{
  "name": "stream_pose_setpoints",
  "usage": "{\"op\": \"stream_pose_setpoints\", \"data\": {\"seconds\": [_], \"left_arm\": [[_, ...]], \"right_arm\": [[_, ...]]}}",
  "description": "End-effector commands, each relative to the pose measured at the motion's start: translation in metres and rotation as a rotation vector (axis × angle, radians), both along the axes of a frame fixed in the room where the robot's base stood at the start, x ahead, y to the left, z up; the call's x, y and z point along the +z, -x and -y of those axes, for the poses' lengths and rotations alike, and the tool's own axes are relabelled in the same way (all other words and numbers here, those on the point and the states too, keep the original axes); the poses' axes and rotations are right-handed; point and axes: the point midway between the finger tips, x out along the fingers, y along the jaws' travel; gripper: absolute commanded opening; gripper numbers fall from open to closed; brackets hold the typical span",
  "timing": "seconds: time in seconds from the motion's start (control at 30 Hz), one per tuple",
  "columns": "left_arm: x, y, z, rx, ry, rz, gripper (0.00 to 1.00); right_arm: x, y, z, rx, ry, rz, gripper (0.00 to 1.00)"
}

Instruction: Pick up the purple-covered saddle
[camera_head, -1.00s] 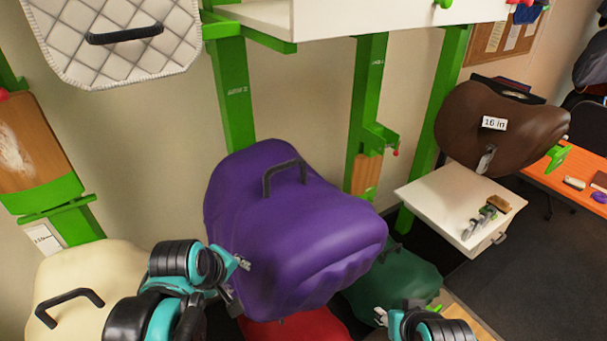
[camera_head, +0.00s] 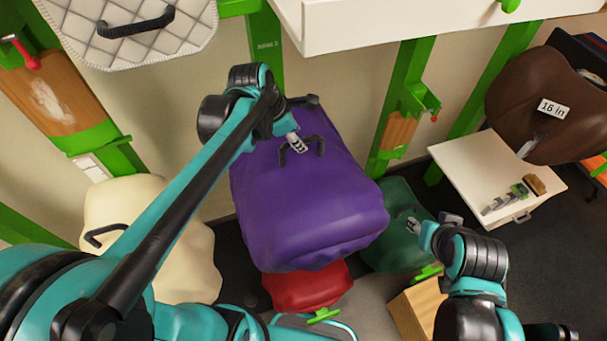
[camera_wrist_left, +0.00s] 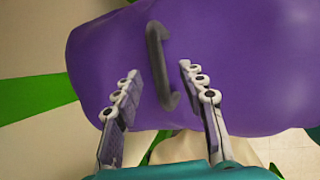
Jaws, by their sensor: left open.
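The purple-covered saddle (camera_head: 305,215) hangs in the middle of the head view, with a dark handle (camera_head: 319,148) on its upper part. My left gripper (camera_head: 297,143) is over that handle, its arm coming across from the lower left. In the left wrist view the purple cover (camera_wrist_left: 235,60) fills most of the picture. There the dark handle (camera_wrist_left: 155,62) lies between the two spread fingers of my left gripper (camera_wrist_left: 159,72), with a gap on each side. My right gripper (camera_head: 414,226) is to the right of the saddle, in front of a green saddle; its fingers are too small to read.
A cream saddle (camera_head: 135,198) is at left, a red one (camera_head: 305,286) below the purple one, a green one (camera_head: 392,205) at right. A brown saddle (camera_head: 545,105) sits above a white shelf (camera_head: 465,165). A white quilted pad (camera_head: 165,45) hangs upper left. Green posts stand behind.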

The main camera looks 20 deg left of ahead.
Motion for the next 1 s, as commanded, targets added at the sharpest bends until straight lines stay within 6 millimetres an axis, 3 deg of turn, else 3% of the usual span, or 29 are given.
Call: {"op": "stream_pose_setpoints", "data": {"seconds": [0.23,0.5,0.53,0.67,0.7,1.0], "left_arm": [[-0.031,-0.013,0.006,-0.001,-0.001,0.001,0.41],[-0.035,-0.014,0.007,-0.001,-0.001,0.001,0.41],[-0.035,-0.014,0.007,-0.001,-0.001,0.001,0.38],[-0.035,-0.014,0.007,-0.001,-0.001,0.001,0.04],[-0.035,-0.014,0.007,-0.001,-0.001,0.001,0.00],[-0.034,-0.014,0.007,0.000,0.000,0.002,0.00]], "right_arm": [[0.003,0.000,0.000,0.000,0.000,0.000,0.40],[0.003,0.000,0.000,0.000,0.000,0.000,0.40],[0.003,0.000,0.000,0.000,0.000,0.000,0.40],[0.003,0.000,0.000,0.000,0.000,0.000,0.40],[0.003,0.000,0.000,0.000,0.000,0.000,0.40],[0.003,0.000,0.000,0.000,0.000,0.000,0.40]]}}
